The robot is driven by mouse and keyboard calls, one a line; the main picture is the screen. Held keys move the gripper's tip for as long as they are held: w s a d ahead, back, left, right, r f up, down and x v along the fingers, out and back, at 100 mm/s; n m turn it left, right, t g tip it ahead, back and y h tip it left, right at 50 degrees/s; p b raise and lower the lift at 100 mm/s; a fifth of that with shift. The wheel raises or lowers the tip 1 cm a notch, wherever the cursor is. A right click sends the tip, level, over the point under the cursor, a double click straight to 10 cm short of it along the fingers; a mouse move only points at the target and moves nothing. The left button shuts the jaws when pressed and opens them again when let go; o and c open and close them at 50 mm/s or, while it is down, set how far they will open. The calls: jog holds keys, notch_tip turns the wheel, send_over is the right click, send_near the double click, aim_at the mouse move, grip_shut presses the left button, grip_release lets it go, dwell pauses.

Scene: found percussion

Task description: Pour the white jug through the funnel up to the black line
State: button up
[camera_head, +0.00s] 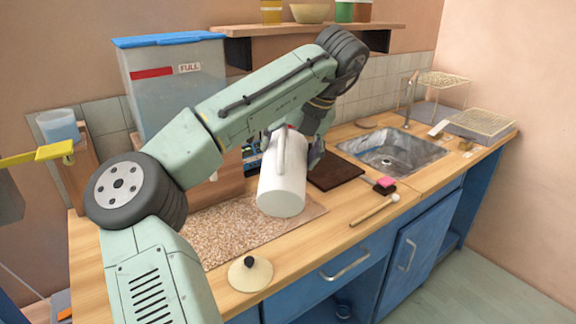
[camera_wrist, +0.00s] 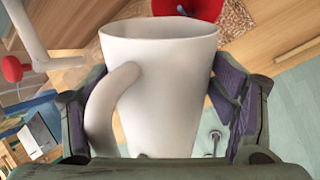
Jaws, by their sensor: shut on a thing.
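My gripper (camera_wrist: 165,105) is shut on the white jug (camera_wrist: 170,75), with one finger on each side of its body and the handle toward the left finger. In the head view the jug (camera_head: 282,185) hangs above the speckled board, in front of my gripper (camera_head: 292,140). A red rounded thing at the top edge of the wrist view (camera_wrist: 187,8) may be the funnel, mostly cut off by the frame and jug. A bit of red also shows behind the jug's top in the head view. The black line and the receiving vessel are hidden. The jug's contents cannot be seen.
A speckled board (camera_head: 225,235) lies on the wooden counter. A cream disc with a black knob (camera_head: 250,275) stands at the front edge. A clear blue-lidded tank (camera_head: 175,95) stands at back left. A sink (camera_head: 395,152), pink sponge (camera_head: 385,182) and mallet (camera_head: 375,210) are right.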

jog(key=shift+w+r, duration=0.1)
jog(key=shift+w, duration=0.2)
dwell(0.7)
